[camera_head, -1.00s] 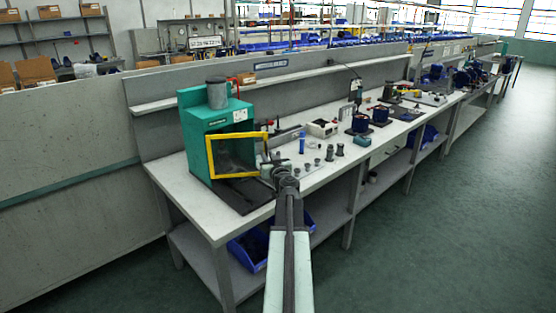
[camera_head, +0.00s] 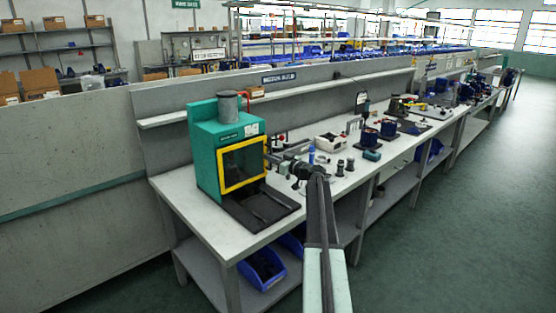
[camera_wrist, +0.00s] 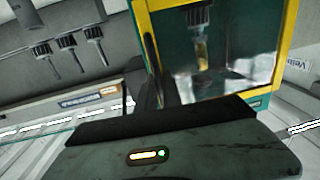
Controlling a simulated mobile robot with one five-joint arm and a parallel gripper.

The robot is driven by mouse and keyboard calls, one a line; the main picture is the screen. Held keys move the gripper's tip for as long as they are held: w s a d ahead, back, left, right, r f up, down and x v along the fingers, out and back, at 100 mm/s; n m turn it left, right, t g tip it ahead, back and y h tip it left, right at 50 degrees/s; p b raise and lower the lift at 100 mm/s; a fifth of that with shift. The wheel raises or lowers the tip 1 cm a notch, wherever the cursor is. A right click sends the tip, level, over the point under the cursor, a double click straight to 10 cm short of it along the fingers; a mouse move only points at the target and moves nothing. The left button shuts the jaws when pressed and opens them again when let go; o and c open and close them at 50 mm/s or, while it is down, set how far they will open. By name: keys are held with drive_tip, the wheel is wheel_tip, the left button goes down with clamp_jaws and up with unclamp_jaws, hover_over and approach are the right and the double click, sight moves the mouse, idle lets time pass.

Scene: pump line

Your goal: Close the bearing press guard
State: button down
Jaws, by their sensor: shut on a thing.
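The bearing press (camera_head: 205,150) is a teal box with a grey cylinder on top, at the near left end of the bench. Its guard (camera_head: 222,172) is a yellow frame with a dark clear pane; it stands upright across the press front and looks flush or nearly so. My gripper (camera_head: 270,158) is at the frame's right edge, shut on the guard's dark handle (camera_wrist: 152,66); the grip itself is partly hidden. In the wrist view, the guard (camera_wrist: 143,30) is close above my gripper (camera_wrist: 152,92), with press parts visible through the pane.
A dark mat (camera_head: 255,205) lies before the press on the bench (camera_head: 215,228). Grey cylindrical parts (camera_head: 345,167), a blue bottle (camera_head: 311,155) and a white box (camera_head: 329,142) stand to the right. A blue bin (camera_head: 262,268) is underneath. The floor at right is clear.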

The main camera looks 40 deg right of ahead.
drive_tip(key=shift+w+d+r, duration=0.1)
drive_tip(key=shift+w+d, duration=0.05)
drive_tip(key=shift+d, duration=0.05)
drive_tip(key=c, duration=1.5)
unclamp_jaws()
drive_tip(key=shift+w+a, duration=0.1)
drive_tip(key=s+d, duration=0.1)
drive_tip(key=s, duration=0.6)
drive_tip(key=shift+s, duration=0.4)
